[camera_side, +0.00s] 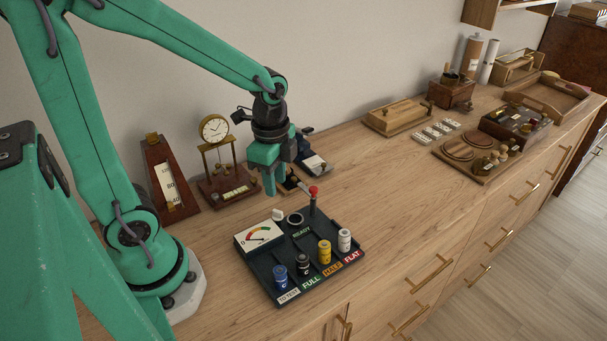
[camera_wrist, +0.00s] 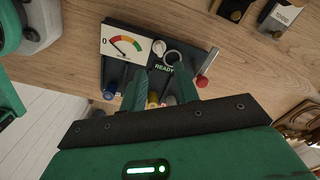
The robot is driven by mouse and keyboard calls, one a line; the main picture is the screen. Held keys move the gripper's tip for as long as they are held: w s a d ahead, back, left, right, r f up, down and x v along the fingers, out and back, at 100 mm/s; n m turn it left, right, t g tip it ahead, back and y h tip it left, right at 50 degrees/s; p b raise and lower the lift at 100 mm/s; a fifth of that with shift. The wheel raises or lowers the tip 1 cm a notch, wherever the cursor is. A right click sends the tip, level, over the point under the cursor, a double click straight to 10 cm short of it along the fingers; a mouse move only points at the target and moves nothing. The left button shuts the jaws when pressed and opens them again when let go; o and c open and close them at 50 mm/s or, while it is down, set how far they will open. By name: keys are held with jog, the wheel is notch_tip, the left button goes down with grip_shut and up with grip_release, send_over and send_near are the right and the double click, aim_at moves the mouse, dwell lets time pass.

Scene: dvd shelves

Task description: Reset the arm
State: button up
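My gripper (camera_side: 272,182) hangs with its fingers pointing down above the back part of a dark tester tray, holding nothing. In the wrist view its two green fingers (camera_wrist: 160,78) stand apart with a gap between them. The tray (camera_side: 262,275) carries a dial (camera_side: 258,235), a ring by the word READY (camera_side: 295,219) and a red-knobbed lever (camera_side: 313,191). Along its front stand a blue battery (camera_side: 280,277), a black one (camera_side: 303,265), a yellow one (camera_side: 324,252) and a white one (camera_side: 344,240). The fingers partly hide the batteries in the wrist view.
A clock (camera_side: 214,129) and a metronome-like wooden stand (camera_side: 168,182) are behind, near the wall. Small dark items (camera_side: 313,164) lie just behind my gripper. Wooden boxes and trays (camera_side: 395,116) fill the far right. The wooden top between is clear.

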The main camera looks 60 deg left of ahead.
jog(key=s+d+r+n+t, duration=0.1)
jog(key=s+r+n+t, duration=0.4)
jog(key=r+n, duration=0.6)
jog(key=shift+s+r+n, duration=0.3)
jog(key=shift+r, duration=0.15)
jog(key=o, duration=0.7)
jog(key=shift+d+r, duration=0.1)
jog(key=o, duration=0.4)
jog(key=shift+d+r, duration=0.2)
jog(key=o, duration=0.4)
jog(key=shift+g+h, duration=0.4)
jog(key=shift+g, duration=0.5)
jog(key=d+r, duration=0.2)
jog(key=d, duration=0.1)
jog(key=d+r, duration=0.1)
jog(key=shift+w+d+r, duration=0.1)
jog(key=shift+d+r, duration=0.15)
jog(key=shift+d, duration=0.1)
jog(key=d+r+g, duration=0.1)
jog(key=d+r, duration=0.1)
jog(key=s+d+r+g, duration=0.1)
jog(key=d+r, duration=0.1)
jog(key=d, duration=0.1)
jog(key=s+d+r+g, duration=0.1)
jog(key=d+r, duration=0.1)
jog(key=shift+s+d+r+y, duration=0.1)
jog(key=shift+s+d+y, duration=0.15)
jog(key=shift+y, duration=0.15)
